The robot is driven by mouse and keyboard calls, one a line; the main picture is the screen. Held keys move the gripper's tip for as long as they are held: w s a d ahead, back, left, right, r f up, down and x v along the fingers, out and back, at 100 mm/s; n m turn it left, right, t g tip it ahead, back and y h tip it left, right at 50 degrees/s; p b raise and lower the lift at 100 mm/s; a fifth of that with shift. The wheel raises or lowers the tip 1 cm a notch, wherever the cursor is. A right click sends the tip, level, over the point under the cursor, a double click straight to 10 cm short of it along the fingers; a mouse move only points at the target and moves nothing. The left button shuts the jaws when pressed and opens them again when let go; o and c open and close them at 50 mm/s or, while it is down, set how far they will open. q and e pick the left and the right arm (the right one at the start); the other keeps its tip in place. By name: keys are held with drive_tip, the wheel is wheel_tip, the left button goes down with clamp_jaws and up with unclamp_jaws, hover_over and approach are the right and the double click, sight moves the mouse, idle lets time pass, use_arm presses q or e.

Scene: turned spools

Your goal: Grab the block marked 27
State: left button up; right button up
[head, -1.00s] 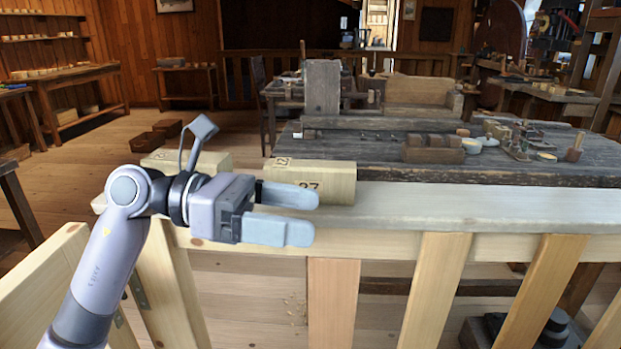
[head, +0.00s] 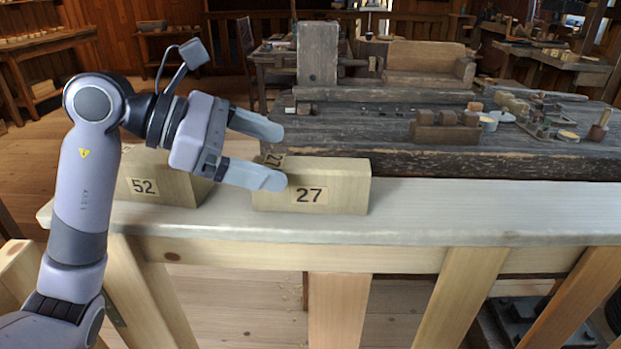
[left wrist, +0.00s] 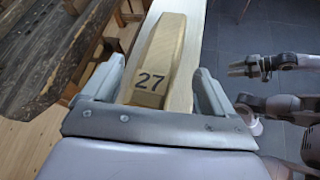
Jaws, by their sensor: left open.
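The block marked 27 (head: 335,188) is a pale wooden block with a number label on its front and another on its end. It lies on the light bench top. My left gripper (head: 280,156) is open at the block's left end, its fingers pointing right. The near finger overlaps the block's upper left corner in the head view; I cannot tell whether it touches. In the left wrist view the block (left wrist: 161,55) stretches away ahead, between the two open fingers. My right gripper (left wrist: 246,67) is small at the right of that view; its jaw state is unclear.
A similar block marked 52 (head: 150,187) stands on the bench top (head: 480,205) to the left, partly behind my left wrist. The bench top right of block 27 is clear. A dark worktable (head: 350,125) with small items stands behind.

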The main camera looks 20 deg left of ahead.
sight(296, 164)
use_arm(q)
drive_tip(key=shift+x, duration=2.45)
drive_tip(key=shift+s, duration=0.15)
drive_tip(key=c, duration=1.3)
